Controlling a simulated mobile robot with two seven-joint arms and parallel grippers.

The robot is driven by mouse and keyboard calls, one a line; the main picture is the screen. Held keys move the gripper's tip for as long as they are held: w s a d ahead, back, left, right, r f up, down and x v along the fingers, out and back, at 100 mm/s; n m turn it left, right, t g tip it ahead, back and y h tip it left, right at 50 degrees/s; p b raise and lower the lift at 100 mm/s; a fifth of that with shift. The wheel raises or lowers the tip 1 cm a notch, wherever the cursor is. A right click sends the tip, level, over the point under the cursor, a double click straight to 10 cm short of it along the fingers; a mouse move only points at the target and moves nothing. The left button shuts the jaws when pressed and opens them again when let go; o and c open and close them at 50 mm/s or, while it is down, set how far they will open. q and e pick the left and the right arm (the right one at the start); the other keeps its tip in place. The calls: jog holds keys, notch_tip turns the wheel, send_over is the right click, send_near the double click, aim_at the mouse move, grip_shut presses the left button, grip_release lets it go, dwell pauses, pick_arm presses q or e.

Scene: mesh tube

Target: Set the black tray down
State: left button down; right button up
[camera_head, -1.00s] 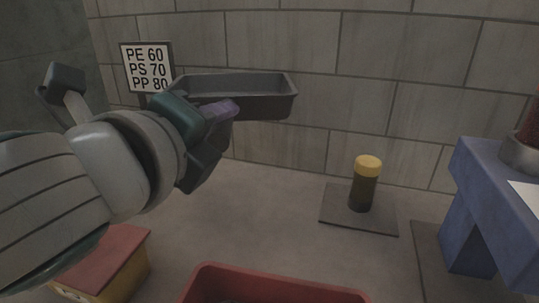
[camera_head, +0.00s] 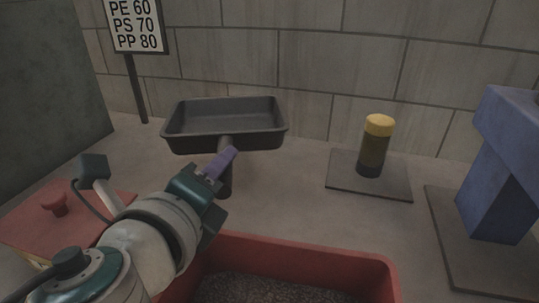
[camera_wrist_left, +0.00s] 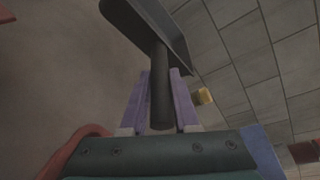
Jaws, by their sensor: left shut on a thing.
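The black tray (camera_head: 277,130) is a dark rectangular pan with raised walls and a short handle (camera_wrist_left: 160,85). My left gripper (camera_head: 226,163) is shut on that handle, which lies between the two purple fingers in the left wrist view. The tray is in front of the block wall, beyond the gripper, and looks roughly level and empty. The head view does not clearly show whether its underside touches the surface. My right gripper is not in view.
A red bin (camera_head: 391,272) with dark granules stands in front. A dark post with a yellow cap (camera_head: 378,126) stands on a flat plate to the right. A blue stand (camera_head: 501,165) is far right, a red-lidded box (camera_head: 35,226) left, a sign (camera_head: 136,27) behind.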

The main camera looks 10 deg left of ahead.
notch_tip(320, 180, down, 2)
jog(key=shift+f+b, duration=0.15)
jog(key=shift+b, duration=0.75)
pick_arm(q)
notch_tip(320, 180, down, 4)
jog(key=shift+r, duration=0.15)
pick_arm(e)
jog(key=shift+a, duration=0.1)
